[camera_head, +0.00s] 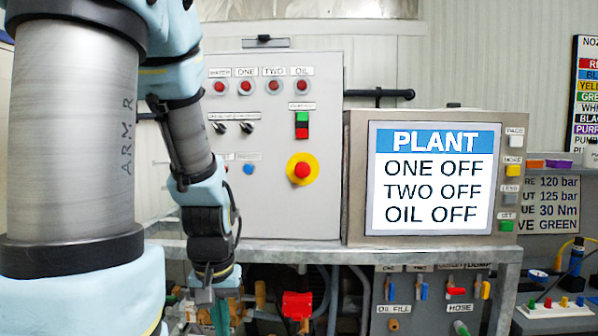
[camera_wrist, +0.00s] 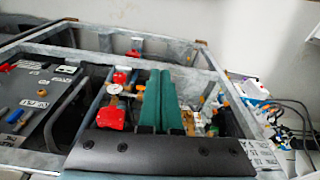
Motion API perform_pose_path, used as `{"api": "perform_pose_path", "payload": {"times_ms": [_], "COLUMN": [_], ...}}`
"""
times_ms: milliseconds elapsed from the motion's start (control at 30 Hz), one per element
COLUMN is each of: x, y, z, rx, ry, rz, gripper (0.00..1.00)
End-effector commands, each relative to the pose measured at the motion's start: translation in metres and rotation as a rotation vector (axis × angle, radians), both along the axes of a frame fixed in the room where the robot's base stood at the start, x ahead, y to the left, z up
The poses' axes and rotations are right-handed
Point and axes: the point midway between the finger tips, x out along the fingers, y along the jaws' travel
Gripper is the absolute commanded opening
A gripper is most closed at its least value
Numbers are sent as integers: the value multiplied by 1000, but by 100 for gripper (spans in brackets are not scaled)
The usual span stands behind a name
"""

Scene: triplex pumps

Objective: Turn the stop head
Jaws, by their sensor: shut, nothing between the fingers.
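The stop head (camera_head: 302,170) is a red mushroom button on a yellow round plate, on the front of the grey control cabinet (camera_head: 270,205). It shows in the head view and I do not see it in the wrist view. My gripper (camera_wrist: 160,75) has two green fingers, side by side and shut, with nothing between them. In the head view my arm hangs down on the left, and the gripper end (camera_head: 220,315) is low, below the cabinet, left of and well under the stop head. The fingertips are hard to make out there.
Right of the cabinet stands a display (camera_head: 430,180) reading ONE OFF, TWO OFF, OIL OFF. A metal frame rail (camera_head: 330,255) runs below both. Under it are a red part (camera_head: 297,305), hoses and a valve panel (camera_head: 425,300). The air before the cabinet's right half is clear.

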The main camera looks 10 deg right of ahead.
Motion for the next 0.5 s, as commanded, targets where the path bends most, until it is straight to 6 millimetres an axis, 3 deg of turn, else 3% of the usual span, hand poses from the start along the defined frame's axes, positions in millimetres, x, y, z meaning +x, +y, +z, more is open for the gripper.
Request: {"api": "perform_pose_path", "payload": {"times_ms": [400, 500], "x": [0, 4], "y": [0, -1], "z": [0, 2], "rx": [0, 0], "ry": [0, -3], "rz": [0, -4], "gripper": [0, 11]}}
